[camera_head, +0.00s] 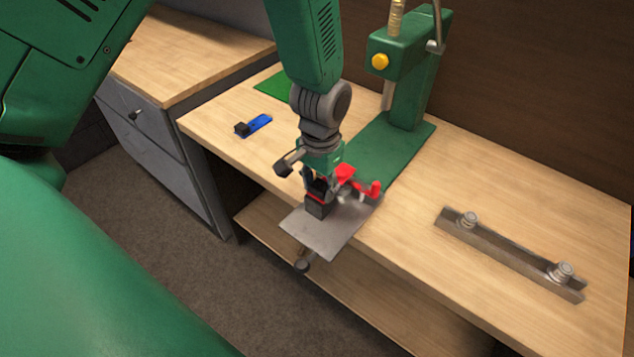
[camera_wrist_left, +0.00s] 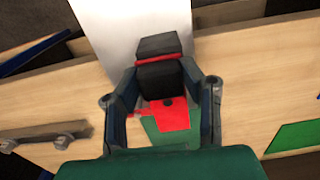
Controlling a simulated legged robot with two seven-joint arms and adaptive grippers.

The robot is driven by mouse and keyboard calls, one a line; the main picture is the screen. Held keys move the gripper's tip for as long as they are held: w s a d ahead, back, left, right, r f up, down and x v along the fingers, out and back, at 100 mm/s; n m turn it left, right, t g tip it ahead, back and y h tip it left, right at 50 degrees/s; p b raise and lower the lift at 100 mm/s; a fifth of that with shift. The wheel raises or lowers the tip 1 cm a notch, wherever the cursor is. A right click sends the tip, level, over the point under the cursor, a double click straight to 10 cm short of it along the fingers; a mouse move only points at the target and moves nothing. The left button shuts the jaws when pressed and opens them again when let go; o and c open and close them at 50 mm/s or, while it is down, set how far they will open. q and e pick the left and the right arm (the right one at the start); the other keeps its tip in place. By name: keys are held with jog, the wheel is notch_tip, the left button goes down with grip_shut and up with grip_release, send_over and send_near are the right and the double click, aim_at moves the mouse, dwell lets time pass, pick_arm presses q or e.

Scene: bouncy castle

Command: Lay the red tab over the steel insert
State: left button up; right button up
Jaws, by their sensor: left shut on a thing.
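My left gripper (camera_head: 316,188) is over the front edge of the wooden bench. In the left wrist view its two fingers (camera_wrist_left: 162,98) flank a red-and-black piece, with a red tab (camera_wrist_left: 172,118) and black blocks (camera_wrist_left: 160,72). It is shut on this piece. A thin flat steel plate (camera_head: 322,236) lies below the gripper and sticks out past the bench edge; its pale surface also shows in the wrist view (camera_wrist_left: 125,25). Red parts (camera_head: 346,173) show beside the fingers in the head view. I cannot tell whether the red tab touches the plate. My right gripper is not in view.
A green press-like machine (camera_head: 405,70) stands at the back on a green base (camera_head: 385,150). A steel bar with two knobs (camera_head: 510,252) lies on the bench at right. A blue-and-black tool (camera_head: 254,125) and a green mat (camera_head: 270,86) lie at left.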

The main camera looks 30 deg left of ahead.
pick_arm(q)
jog(key=shift+d+r, duration=0.15)
jog(key=shift+d, duration=0.65)
jog(key=shift+a+f, duration=0.2)
jog(key=shift+a, duration=1)
jog(key=shift+d, duration=0.15)
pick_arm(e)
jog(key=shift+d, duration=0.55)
pick_arm(q)
jog(key=shift+a+f, duration=0.1)
jog(key=shift+a, duration=0.15)
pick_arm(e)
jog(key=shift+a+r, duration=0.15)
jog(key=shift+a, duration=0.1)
pick_arm(q)
jog(key=shift+d+p, duration=0.25)
jog(key=shift+p, duration=0.2)
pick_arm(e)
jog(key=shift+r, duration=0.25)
pick_arm(q)
jog(key=shift+d, duration=0.2)
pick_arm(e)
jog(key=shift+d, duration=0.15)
pick_arm(q)
jog(key=shift+a+p, duration=0.2)
jog(key=shift+p, duration=0.1)
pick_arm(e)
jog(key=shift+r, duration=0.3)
